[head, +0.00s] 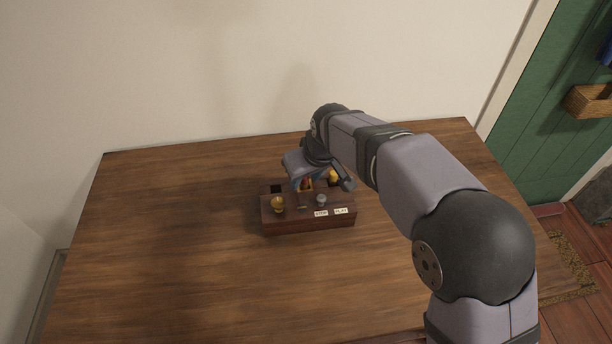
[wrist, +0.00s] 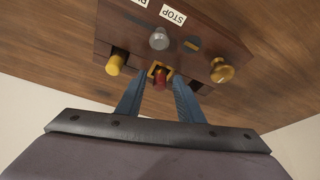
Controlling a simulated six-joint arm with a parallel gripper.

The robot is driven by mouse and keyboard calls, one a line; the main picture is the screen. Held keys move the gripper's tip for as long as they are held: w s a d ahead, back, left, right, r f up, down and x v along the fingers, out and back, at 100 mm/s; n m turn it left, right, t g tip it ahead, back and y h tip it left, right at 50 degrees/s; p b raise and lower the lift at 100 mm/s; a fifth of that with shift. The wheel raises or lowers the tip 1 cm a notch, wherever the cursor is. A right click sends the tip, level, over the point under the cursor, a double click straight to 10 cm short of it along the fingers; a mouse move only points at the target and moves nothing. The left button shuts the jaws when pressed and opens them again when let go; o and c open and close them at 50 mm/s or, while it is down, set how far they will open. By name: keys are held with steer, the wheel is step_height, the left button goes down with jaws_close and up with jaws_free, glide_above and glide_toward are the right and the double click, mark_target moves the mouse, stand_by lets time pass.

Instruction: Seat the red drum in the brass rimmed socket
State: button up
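The red drum (wrist: 163,82) stands upright at the brass rimmed socket (wrist: 152,70) in the wooden box, with the rim showing around its far side. How deep it sits is hard to tell. In the head view the red drum (head: 307,183) shows small beside my gripper. My gripper (wrist: 159,84) is open, with one blue finger on each side of the drum and a visible gap on both sides. In the head view my gripper (head: 320,182) is over the back of the box and partly hides the socket area.
The wooden box (head: 310,224) stands on a wooden table (head: 180,250). A brass knob (wrist: 222,72), a grey knob (wrist: 159,39) and STOP and PLAY labels are on the box. The table around it is clear.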

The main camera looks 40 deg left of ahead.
steer(key=shift+r, duration=0.1)
steer(key=v, duration=1.2)
steer(key=w+d+f+m+h, duration=0.1)
steer(key=w+d+f+m, duration=0.1)
steer(key=d, duration=0.5)
steer(key=w+d+f+m+h, duration=0.1)
steer(key=w+d+f, duration=0.15)
steer(key=d, duration=0.35)
steer(key=s+d+f+m, duration=0.1)
steer(key=d+f+m, duration=0.1)
steer(key=d, duration=0.5)
steer(key=s+d+f+m+h, duration=0.1)
steer(key=s+d+f+m, duration=0.1)
steer(key=d, duration=0.6)
steer(key=s+d+f+m, duration=0.1)
steer(key=d+f, duration=0.3)
steer(key=d, duration=0.4)
steer(key=shift+s+m+g+h, duration=0.3)
steer(key=shift+m+g, duration=0.1)
steer(key=shift+m, duration=0.4)
steer(key=s+d+f+m+g, duration=0.1)
steer(key=s+d+f+m, duration=0.2)
steer(key=s+d, duration=0.4)
steer(key=shift+s+d+f, duration=0.15)
steer(key=shift+s+f, duration=0.2)
steer(key=shift+f, duration=0.1)
steer(key=shift+r, duration=0.15)
